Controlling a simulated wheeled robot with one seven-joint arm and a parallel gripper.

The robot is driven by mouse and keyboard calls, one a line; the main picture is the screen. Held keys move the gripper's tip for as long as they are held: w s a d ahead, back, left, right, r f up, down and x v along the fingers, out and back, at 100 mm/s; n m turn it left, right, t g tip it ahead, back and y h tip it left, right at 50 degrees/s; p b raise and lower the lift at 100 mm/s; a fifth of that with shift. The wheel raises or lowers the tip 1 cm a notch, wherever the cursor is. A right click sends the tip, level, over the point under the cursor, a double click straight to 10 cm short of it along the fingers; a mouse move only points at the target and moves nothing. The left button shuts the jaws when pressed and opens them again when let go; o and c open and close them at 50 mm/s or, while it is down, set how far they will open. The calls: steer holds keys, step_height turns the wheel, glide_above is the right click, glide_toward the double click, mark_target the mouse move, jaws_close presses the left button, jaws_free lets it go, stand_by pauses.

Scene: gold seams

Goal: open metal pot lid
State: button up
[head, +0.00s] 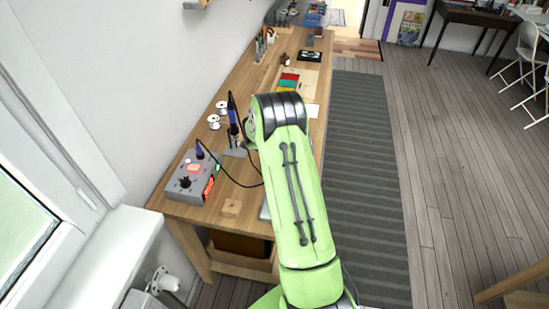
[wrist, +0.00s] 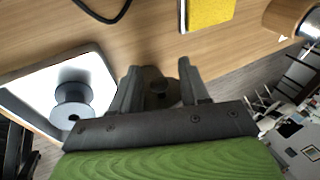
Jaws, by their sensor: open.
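In the wrist view my gripper (wrist: 158,68) is open, its two dark fingers spread apart and pointing toward the wooden workbench (wrist: 160,30). A small dark round thing (wrist: 156,86) shows between the fingers. It may be the metal pot lid or its knob, but it is partly hidden by my gripper and I cannot tell for sure. I cannot tell whether the fingers touch it. In the head view my green arm reaches over the bench and hides my gripper. No metal pot can be made out there.
On the bench in the head view stand a soldering station (head: 192,178), white spools (head: 214,122) and a soldering iron stand (head: 235,151). The striped rug (head: 365,170) is clear.

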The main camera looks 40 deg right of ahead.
steer(key=v, duration=1.4)
steer(key=shift+o, duration=0.2)
